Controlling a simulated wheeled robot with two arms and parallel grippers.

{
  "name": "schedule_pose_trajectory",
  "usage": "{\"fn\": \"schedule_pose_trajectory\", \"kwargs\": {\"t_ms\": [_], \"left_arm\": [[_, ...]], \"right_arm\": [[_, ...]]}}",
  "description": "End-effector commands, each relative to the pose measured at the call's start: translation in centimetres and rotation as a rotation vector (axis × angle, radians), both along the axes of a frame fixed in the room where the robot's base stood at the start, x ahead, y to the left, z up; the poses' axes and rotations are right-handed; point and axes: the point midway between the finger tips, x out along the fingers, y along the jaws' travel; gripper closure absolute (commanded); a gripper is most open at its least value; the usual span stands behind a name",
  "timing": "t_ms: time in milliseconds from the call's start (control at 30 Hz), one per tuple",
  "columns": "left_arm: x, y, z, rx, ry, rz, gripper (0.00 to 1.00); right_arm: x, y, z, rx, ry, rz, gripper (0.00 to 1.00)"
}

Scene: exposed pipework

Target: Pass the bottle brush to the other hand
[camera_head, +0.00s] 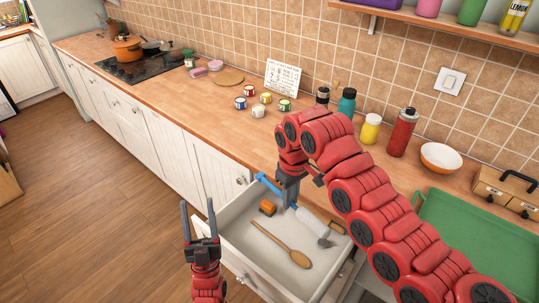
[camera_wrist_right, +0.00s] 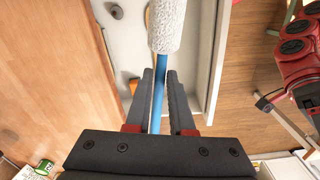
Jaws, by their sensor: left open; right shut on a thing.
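The bottle brush has a blue handle (camera_head: 268,184) and a white bristle head (camera_head: 312,221). My right gripper (camera_head: 289,200) is shut on the blue handle, over the open drawer (camera_head: 232,235). In the right wrist view, the handle (camera_wrist_right: 158,105) runs between the two fingers (camera_wrist_right: 160,85), and the white head (camera_wrist_right: 167,25) extends beyond their tips. My left gripper (camera_head: 199,222) is open and empty, its fingers pointing up, left of the brush and by the drawer's left side. It is apart from the brush.
The floor at left is clear.

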Motion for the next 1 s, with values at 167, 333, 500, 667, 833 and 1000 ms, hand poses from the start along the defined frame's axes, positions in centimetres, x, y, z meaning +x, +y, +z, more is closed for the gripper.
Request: {"fn": "schedule_pose_trajectory", "kwargs": {"t_ms": [167,333,500,667,833,1000], "left_arm": [[11.8,2.1,-0.7,-0.017,0.266,0.144,0.43],[22.8,2.2,-1.5,0.030,0.561,0.204,0.43],[31.7,-0.5,-1.3,0.176,0.833,0.179,0.43],[37.1,-5.0,-0.5,0.410,1.044,0.100,0.43],[39.1,-10.7,0.9,0.755,1.200,-0.014,0.43],[37.1,-15.7,2.1,1.185,1.283,-0.137,0.43]], "right_arm": [[0.0,0.0,0.0,0.000,0.000,-0.001,1.00],[0.0,0.0,0.0,0.000,0.000,-0.001,1.00],[0.0,0.0,0.0,0.000,0.000,-0.001,1.00],[0.0,0.0,0.0,0.000,0.000,-0.001,1.00],[0.0,0.0,0.0,0.000,0.000,-0.001,1.00],[0.0,0.0,0.0,0.000,0.000,-0.001,1.00]]}}
